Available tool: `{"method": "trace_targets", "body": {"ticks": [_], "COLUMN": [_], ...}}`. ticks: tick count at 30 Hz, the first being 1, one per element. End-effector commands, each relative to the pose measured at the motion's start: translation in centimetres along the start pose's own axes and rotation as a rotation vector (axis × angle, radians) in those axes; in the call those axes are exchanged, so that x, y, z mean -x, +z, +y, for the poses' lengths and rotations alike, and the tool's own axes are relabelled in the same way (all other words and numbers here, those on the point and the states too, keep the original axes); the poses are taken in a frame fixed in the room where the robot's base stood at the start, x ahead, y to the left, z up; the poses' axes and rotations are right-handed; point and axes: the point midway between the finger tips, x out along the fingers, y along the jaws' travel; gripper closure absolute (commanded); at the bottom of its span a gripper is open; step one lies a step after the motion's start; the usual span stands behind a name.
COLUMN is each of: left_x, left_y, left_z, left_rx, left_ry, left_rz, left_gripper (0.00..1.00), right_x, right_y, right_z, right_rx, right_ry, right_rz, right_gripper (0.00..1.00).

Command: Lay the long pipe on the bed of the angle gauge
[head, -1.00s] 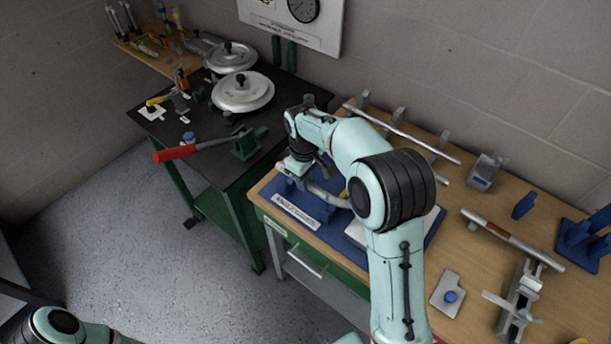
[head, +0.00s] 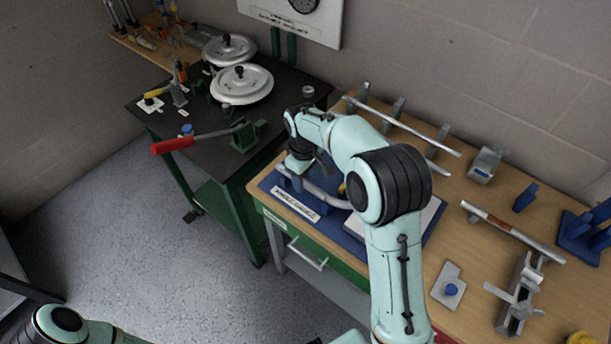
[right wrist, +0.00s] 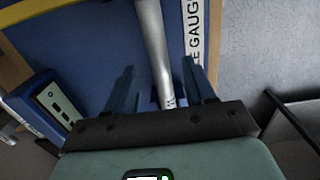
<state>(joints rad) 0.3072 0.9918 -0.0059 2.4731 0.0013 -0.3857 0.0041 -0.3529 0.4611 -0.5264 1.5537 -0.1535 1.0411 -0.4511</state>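A grey metal pipe with a bend (head: 322,192) lies over the blue angle gauge (head: 272,184), which has a white name strip (head: 296,204). Part of the pipe is hidden behind my right arm. My right gripper (head: 300,166) is above the pipe's near left end, pointing down. In the right wrist view, its two dark blue fingers (right wrist: 159,68) stand apart on either side of the pipe (right wrist: 153,40), with gaps showing. The pipe's contact with the bed is hard to make out. My left gripper is out of view; only part of that arm shows.
Right of the gauge, straight pipes (head: 405,127) rest on grey supports. A copper-banded pipe (head: 510,234), a grey vise (head: 520,295) and a blue stand (head: 582,236) are farther right. A red-handled bender (head: 175,145) stands on the dark cart to the left.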

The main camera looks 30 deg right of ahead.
Motion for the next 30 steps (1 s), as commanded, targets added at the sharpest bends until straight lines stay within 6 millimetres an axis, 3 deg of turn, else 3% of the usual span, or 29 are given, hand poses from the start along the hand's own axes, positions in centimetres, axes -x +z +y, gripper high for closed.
{"method": "trace_targets", "body": {"ticks": [4,8,21,30], "left_x": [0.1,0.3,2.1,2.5], "left_y": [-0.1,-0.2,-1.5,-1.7], "left_z": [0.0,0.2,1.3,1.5], "left_rx": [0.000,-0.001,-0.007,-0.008], "left_ry": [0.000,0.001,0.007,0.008], "left_rz": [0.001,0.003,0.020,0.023], "left_gripper": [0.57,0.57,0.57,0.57], "right_x": [0.4,2.2,11.6,13.4], "right_y": [0.0,-0.1,-0.1,0.0], "right_z": [0.0,0.0,0.1,0.0], "right_rx": [0.000,0.000,-0.001,0.000], "right_ry": [0.000,0.000,0.002,0.000], "right_rz": [0.000,0.004,0.005,0.000], "right_gripper": [0.46,0.46,0.46,0.46]}}
